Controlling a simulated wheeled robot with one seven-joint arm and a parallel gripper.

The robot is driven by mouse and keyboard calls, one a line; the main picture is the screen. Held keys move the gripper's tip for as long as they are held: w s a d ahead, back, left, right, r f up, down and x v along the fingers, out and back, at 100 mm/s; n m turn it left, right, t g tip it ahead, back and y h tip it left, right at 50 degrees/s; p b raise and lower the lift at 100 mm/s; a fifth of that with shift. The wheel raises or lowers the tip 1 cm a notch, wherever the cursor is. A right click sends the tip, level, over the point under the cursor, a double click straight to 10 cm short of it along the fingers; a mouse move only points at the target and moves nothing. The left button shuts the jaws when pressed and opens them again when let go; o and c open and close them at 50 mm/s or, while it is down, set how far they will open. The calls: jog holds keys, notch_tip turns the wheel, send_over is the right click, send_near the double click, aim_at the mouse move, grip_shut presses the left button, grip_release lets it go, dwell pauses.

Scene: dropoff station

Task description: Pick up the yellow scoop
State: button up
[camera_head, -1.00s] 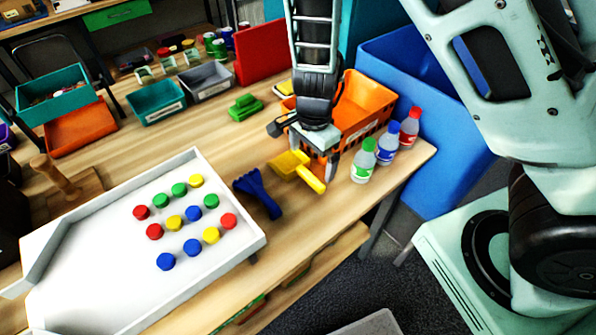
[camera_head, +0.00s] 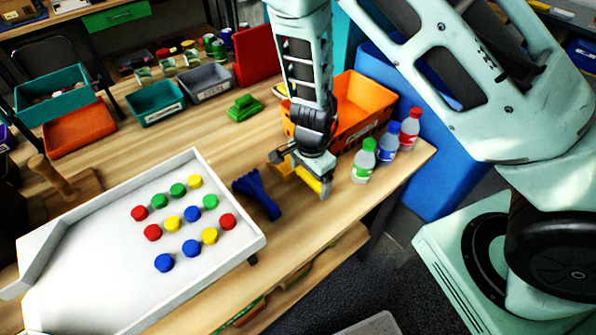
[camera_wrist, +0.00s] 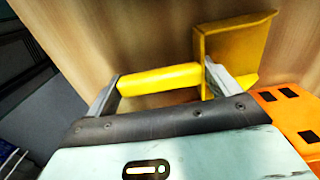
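The yellow scoop (camera_head: 313,181) lies on the wooden table in the head view, largely hidden behind my gripper (camera_head: 300,179). In the wrist view the scoop's handle (camera_wrist: 160,79) runs lengthwise across the gap between my two fingers. Its wider pan (camera_wrist: 232,48) is at the right, beside the right finger. My gripper is open, with the left finger near the handle's free end and the right finger near where handle and pan meet. Whether the fingers touch the scoop cannot be told.
A blue brush (camera_head: 258,194) lies just left of my gripper. An orange crate (camera_head: 368,101) is close behind it, and several bottles (camera_head: 364,161) stand to the right. A white tray (camera_head: 98,283) with coloured caps is at the left. The table's front edge is near.

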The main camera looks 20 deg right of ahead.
jog(key=c, duration=0.6)
notch_tip(320, 180, up, 10)
jog(key=shift+r+p, duration=0.1)
jog(key=shift+p, duration=0.65)
jog(key=o, duration=0.7)
jog(key=c, duration=0.7)
